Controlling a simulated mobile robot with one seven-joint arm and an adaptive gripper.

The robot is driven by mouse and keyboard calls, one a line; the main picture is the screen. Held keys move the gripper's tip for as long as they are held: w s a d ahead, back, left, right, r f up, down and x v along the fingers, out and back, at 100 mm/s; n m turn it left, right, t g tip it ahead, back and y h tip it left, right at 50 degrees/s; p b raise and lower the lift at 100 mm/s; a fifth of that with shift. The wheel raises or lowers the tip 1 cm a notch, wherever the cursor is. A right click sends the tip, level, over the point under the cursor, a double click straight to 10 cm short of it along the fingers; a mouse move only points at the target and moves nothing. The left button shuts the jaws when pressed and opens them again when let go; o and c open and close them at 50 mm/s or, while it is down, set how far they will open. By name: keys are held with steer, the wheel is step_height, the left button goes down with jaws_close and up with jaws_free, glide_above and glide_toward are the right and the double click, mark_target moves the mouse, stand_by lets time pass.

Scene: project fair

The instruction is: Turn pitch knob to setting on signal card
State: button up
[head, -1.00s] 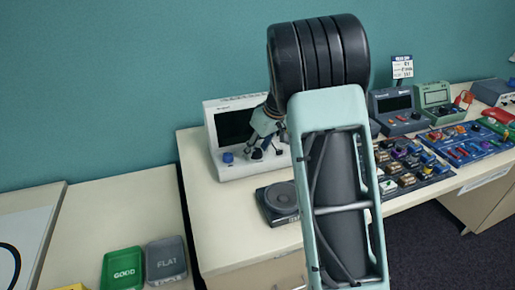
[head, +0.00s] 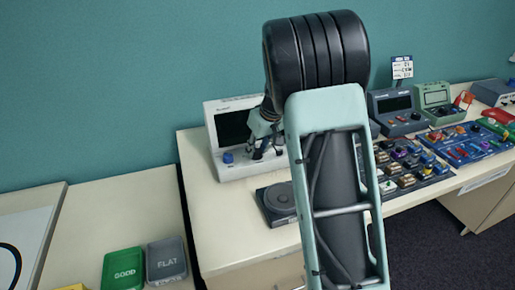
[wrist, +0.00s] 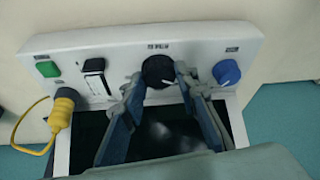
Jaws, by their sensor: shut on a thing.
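A white console (head: 232,172) with a dark screen stands on the bench in the head view. The wrist view shows its control panel (wrist: 200,45) upside down. A large black knob (wrist: 158,69) sits near the middle of the panel, under a label too blurred to read. My gripper (wrist: 159,80) has one blue-grey finger on each side of this knob and is shut on it. It also shows at the console's front in the head view (head: 266,154). A white signal card (head: 402,67) stands behind the bench devices; its small print is unreadable.
On the panel are a blue knob (wrist: 227,72), a slide switch (wrist: 96,77), a green button (wrist: 47,68) and a yellow plug with cable (wrist: 63,108). A dark round-topped device (head: 278,201) sits before the console. Green (head: 123,268) and grey (head: 167,260) trays lie left.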

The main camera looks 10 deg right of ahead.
steer(key=m+p, duration=0.1)
steer(key=m+h+p, duration=0.1)
steer(key=m, duration=0.1)
steer(key=m+h+p, duration=0.1)
steer(key=m, duration=0.1)
steer(key=shift+a+r+t+p, duration=0.25)
steer(key=shift+t+p, duration=0.05)
steer(key=m+h+p, duration=0.1)
steer(key=m, duration=0.1)
steer(key=m+p, duration=0.2)
steer(key=shift+a+m+h, duration=0.1)
steer(key=shift+m+h, duration=0.3)
steer(key=m+g+p, duration=0.1)
steer(key=m, duration=0.1)
steer(key=m+h+p, duration=0.1)
steer(key=m, duration=0.1)
steer(key=shift+w+f+m+g, duration=0.1)
steer(key=shift+f+m+g, duration=0.05)
steer(key=shift+m+g, duration=0.2)
steer(key=m+g, duration=0.1)
steer(key=m, duration=0.1)
steer(key=m+h, duration=0.1)
steer(key=m, duration=0.2)
steer(key=shift+w+a+f+g, duration=0.1)
steer(key=shift+g, duration=0.25)
steer(key=o, duration=1.1)
